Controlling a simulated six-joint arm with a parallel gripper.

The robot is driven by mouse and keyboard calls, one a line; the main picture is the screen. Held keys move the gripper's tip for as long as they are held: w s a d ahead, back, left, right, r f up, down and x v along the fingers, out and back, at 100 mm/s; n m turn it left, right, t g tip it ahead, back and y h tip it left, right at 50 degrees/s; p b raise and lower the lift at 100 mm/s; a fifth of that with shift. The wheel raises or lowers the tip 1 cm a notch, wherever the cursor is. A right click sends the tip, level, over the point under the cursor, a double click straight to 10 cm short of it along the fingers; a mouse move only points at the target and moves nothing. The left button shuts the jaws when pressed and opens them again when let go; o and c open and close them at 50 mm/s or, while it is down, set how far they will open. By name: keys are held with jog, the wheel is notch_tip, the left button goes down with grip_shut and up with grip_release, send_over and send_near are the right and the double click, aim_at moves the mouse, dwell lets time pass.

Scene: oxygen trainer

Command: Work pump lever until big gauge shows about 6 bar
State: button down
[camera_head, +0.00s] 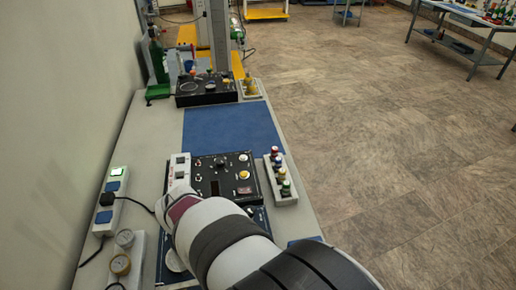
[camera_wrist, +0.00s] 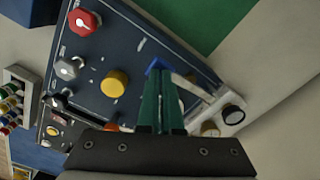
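In the wrist view, my gripper (camera_wrist: 159,78) has its two green fingers close together, with the blue end (camera_wrist: 157,66) of a lever at their tips. A pale metal bar (camera_wrist: 190,86) runs from there to the right; it looks like the pump lever. Two small round gauges (camera_wrist: 210,129) sit on a pale block beside the panel. In the head view, two gauges (camera_head: 121,264) show on a pale strip at the lower left; their needles are too small to read. My arm hides the gripper and the lever there.
A dark blue panel carries a red knob (camera_wrist: 84,21), a grey knob (camera_wrist: 68,67) and a yellow knob (camera_wrist: 114,83). A black control box (camera_head: 214,177) and a rack of coloured fittings (camera_head: 281,176) stand on the bench. A power strip (camera_head: 109,203) lies left. The blue mat (camera_head: 232,128) is clear.

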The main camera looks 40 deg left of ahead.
jog(key=shift+f, duration=1.45)
jog(key=shift+r, duration=1.95)
